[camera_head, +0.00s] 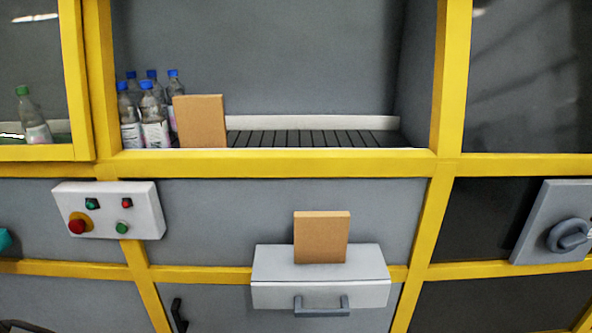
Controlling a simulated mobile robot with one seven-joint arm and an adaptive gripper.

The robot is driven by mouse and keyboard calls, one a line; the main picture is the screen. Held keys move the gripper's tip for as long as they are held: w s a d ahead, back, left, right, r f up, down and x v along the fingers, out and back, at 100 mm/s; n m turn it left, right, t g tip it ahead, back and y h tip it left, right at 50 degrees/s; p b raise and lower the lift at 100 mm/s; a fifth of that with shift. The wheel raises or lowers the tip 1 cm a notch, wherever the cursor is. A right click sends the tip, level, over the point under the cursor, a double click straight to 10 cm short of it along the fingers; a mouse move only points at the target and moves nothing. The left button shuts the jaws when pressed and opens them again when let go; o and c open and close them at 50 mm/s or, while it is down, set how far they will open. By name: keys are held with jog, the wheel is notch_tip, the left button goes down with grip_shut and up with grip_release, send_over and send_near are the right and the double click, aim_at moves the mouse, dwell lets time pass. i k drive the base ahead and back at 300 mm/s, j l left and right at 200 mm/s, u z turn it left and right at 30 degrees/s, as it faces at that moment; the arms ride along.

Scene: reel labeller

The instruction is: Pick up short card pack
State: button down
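Two plain brown card packs are in the head view, and either could be the short one; I cannot tell from labels. One card pack (321,238) stands upright on the light grey top of a drawer-like box (275,262) on the machine front. The other card pack (200,121) stands upright at the left end of the slatted conveyor behind the yellow frame, in front of some bottles. The two look similar in size. My gripper is not in view.
Several bottles with blue caps (154,115) stand at the left of the conveyor (310,138). Yellow frame bars (270,163) edge the opening. A white button box (108,210) juts out at left, a grey rotary switch (568,237) at right. A handle (321,306) sits on the drawer front.

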aim_at(320, 237)
jog(key=i+l, duration=0.1)
jog(key=l, duration=0.3)
jog(key=i+l, duration=0.15)
jog(key=l, duration=0.3)
jog(key=i+l, duration=0.1)
jog(key=l, duration=0.3)
jog(key=i+l+u, duration=0.1)
jog(key=l, duration=0.3)
jog(key=i+l, duration=0.15)
jog(key=l, duration=0.3)
jog(key=i+l, duration=0.1)
jog(key=l, duration=0.3)
jog(key=i+j, duration=0.15)
jog(key=j+u, duration=0.05)
